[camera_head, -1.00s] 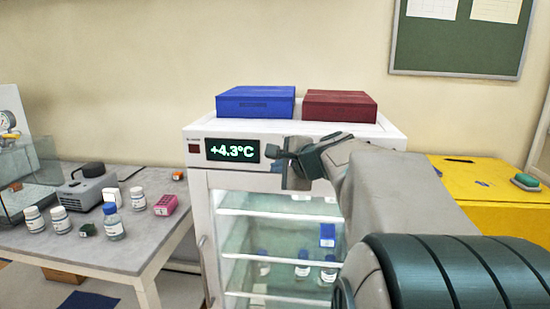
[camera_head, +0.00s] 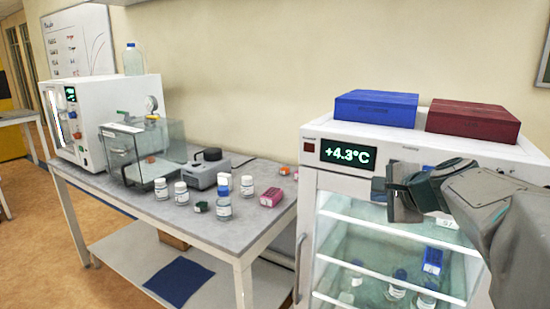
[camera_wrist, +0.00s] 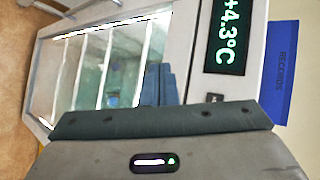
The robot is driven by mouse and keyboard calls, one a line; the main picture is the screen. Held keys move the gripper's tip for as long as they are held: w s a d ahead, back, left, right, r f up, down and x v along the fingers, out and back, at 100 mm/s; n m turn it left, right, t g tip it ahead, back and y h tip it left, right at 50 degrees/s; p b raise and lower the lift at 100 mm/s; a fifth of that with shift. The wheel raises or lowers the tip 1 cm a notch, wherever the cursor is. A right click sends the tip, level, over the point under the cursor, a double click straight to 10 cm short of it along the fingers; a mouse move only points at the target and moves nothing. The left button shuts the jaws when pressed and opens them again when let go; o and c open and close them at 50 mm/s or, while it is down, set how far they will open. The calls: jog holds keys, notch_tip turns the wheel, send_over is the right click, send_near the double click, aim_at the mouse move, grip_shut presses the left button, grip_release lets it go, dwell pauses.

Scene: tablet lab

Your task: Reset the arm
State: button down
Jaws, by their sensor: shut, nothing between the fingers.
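My gripper (camera_head: 380,190) is shut and empty. In the head view it is held out from the right in front of the upper front of the white glass-doored fridge (camera_head: 310,185), just below and to the right of the display reading +4.3°C (camera_head: 347,154). I cannot tell how far it is from the fridge. In the wrist view my gripper (camera_wrist: 160,88) shows against the fridge door, and the display (camera_wrist: 225,35) appears turned sideways.
A blue box (camera_head: 375,108) and a dark red box (camera_head: 473,120) lie on the fridge. Floor is open at far left.

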jog(key=s+a+f+n+g, duration=0.5)
jog(key=s+a+f+n, duration=0.4)
jog(key=s+a+f, duration=0.1)
jog(key=s+a+f+n+g+h, duration=0.1)
jog(key=s+f+n+g+h, duration=0.1)
jog(key=s+f+n, duration=0.6)
jog(key=s+g, duration=0.1)
jog(key=s, duration=0.2)
jog(key=shift+s+a+f+n+g, duration=0.15)
jog(key=shift+a+n+g, duration=0.15)
jog(key=shift+g, duration=0.1)
